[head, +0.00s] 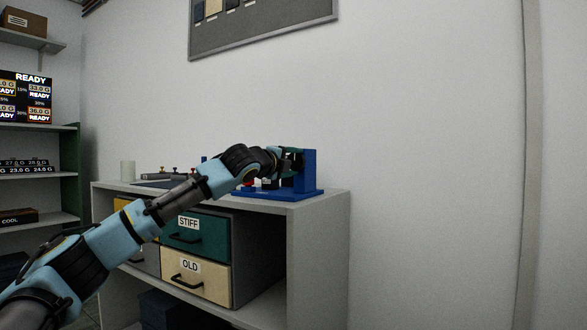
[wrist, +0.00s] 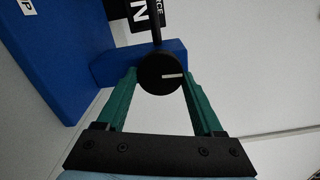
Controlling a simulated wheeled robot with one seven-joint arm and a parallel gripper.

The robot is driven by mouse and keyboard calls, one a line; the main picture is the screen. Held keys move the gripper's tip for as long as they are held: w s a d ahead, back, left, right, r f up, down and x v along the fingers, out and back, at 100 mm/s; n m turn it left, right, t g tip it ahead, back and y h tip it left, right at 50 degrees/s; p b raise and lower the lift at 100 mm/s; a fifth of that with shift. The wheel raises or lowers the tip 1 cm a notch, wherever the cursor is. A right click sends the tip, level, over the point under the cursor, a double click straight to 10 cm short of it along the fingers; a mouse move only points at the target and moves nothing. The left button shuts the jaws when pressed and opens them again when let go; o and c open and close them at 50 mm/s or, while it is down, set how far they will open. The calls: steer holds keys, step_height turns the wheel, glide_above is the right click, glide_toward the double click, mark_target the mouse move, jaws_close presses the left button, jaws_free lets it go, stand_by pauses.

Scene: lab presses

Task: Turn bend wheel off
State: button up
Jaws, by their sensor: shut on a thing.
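The bend wheel, a small round black knob (wrist: 160,76) with a white line across its face, shows in the wrist view. The white line lies nearly level in that view. My gripper (wrist: 158,71) has its two green fingers shut on the knob, one on each side. The knob sits in front of a blue press frame (wrist: 45,55), with a black stem behind it. In the head view the blue press (head: 309,172) stands on the cabinet top, and my gripper (head: 288,160) reaches into it. The knob cannot be made out there.
The press stands near the right end of a grey cabinet (head: 330,205) with labelled drawers, STIFF (head: 200,240) and OLD (head: 205,280). A shelf with READY displays (head: 28,97) is at far left.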

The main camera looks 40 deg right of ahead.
steer(key=shift+n, duration=0.3)
stand_by(0.4)
steer(key=o, duration=1.4)
steer(key=v, duration=1)
steer(key=shift+a, duration=0.35)
steer(key=shift+a, duration=0.1)
